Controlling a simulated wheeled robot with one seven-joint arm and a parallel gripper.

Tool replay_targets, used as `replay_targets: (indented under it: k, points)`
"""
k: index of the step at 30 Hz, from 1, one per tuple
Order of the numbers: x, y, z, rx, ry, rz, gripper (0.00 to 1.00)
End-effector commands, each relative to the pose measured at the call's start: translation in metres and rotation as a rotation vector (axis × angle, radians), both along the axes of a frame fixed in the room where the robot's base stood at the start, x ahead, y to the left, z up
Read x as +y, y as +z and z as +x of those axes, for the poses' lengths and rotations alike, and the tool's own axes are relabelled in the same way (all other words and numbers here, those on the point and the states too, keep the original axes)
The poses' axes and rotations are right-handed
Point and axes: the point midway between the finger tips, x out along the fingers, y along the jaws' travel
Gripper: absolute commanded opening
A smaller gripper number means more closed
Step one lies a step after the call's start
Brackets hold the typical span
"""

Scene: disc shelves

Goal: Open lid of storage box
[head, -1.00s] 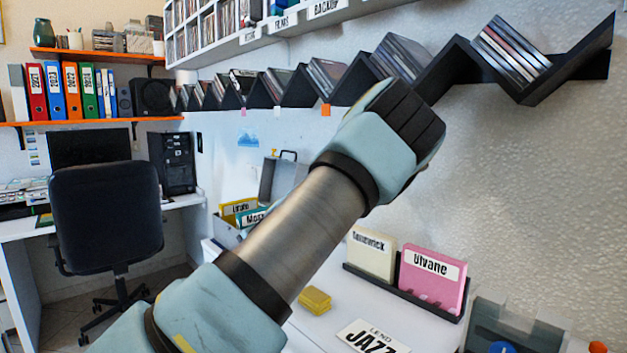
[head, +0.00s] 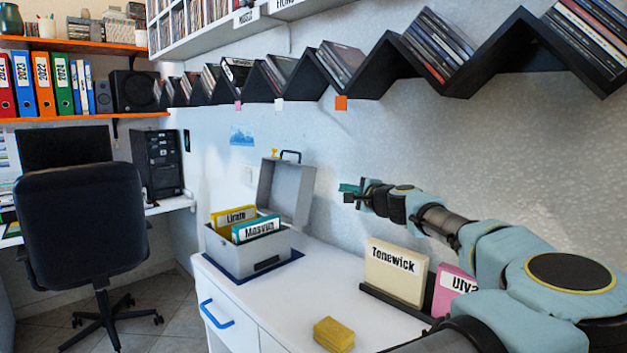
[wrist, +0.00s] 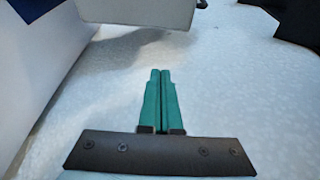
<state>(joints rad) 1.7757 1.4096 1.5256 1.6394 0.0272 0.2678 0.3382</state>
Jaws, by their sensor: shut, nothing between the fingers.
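The grey storage box (head: 250,250) stands on the white cabinet with its lid (head: 288,190) raised upright at its back, a dark handle on the lid's top edge. A yellow folder (head: 235,217) and a teal folder (head: 258,229) stick up from the box. My gripper (head: 345,190) is in the air to the right of the lid, apart from it, near the wall. Its teal fingers are shut and empty in the wrist view (wrist: 160,73). A pale grey panel at the top of the wrist view is probably the lid (wrist: 138,12).
The box stands on a dark blue mat (head: 236,276). A yellow block (head: 334,334) and a rack with a cream folder (head: 396,277) and a pink folder (head: 452,290) are on the cabinet. A zigzag disc shelf (head: 380,85) runs along the wall above. An office chair (head: 85,225) stands left.

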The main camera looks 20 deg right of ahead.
Motion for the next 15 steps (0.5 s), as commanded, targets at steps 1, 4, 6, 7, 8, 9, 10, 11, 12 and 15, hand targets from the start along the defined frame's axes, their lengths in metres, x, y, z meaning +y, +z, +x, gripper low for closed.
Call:
replay_targets:
  k: [1, 4, 6, 7, 8, 9, 10, 11, 12, 15]
  points:
    - [-0.004, 0.002, -0.002, -0.006, -0.008, 0.005, 0.0]
    - [-0.005, 0.003, 0.002, -0.01, -0.01, 0.007, 0.0]
    - [-0.004, 0.004, 0.009, -0.01, -0.009, 0.007, 0.0]
    - [-0.003, 0.003, 0.014, -0.009, -0.009, 0.008, 0.0]
    - [-0.002, 0.003, 0.019, -0.008, -0.009, 0.008, 0.0]
    - [-0.001, 0.003, 0.026, -0.008, -0.009, 0.008, 0.0]
    - [-0.001, 0.002, 0.032, -0.009, -0.008, 0.008, 0.0]
    - [0.0, 0.002, 0.038, -0.008, -0.009, 0.008, 0.0]
    - [0.001, 0.001, 0.046, -0.008, -0.008, 0.008, 0.0]
    - [0.003, 0.0, 0.064, -0.008, -0.008, 0.007, 0.0]
